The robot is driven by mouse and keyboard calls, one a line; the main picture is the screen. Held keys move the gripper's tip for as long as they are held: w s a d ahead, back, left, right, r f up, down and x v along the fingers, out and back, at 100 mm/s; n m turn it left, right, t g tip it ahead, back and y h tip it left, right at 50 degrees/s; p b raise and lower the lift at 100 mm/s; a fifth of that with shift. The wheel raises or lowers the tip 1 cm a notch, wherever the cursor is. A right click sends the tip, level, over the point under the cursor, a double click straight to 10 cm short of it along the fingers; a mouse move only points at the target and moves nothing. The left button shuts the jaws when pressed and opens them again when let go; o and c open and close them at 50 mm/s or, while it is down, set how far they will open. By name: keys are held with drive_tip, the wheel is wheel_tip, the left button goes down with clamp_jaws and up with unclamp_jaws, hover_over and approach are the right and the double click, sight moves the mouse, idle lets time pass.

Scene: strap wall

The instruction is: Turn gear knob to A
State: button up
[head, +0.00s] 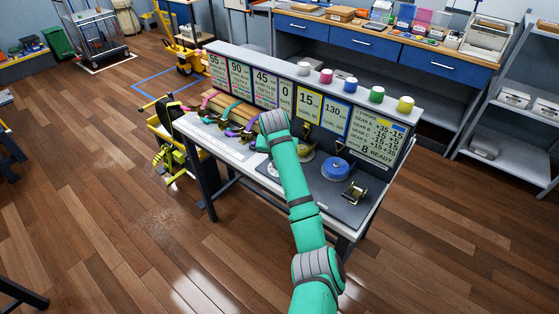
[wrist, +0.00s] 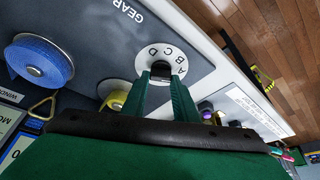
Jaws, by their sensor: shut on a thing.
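The gear knob (wrist: 161,70) is a small black knob on a white round dial (wrist: 148,60) lettered A, B, C and D, next to the word GEAR in the wrist view. My gripper (wrist: 164,84) has its two green fingers closed on the knob from either side. Which letter the knob points to cannot be told, as the fingers cover part of it.
A blue strap reel (head: 335,168) and a brass ratchet (head: 353,192) sit on the bench, right of my arm. Coloured straps over timber (head: 225,108) lie to the left. A sign panel (head: 310,104) stands behind, topped by several coloured knobs. Open floor lies in front.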

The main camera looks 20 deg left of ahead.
drive_tip(key=o, duration=1.1)
drive_tip(key=shift+c, duration=0.2)
drive_tip(key=v, duration=1)
drive_tip(key=shift+r, duration=0.4)
drive_tip(key=shift+s, duration=0.1)
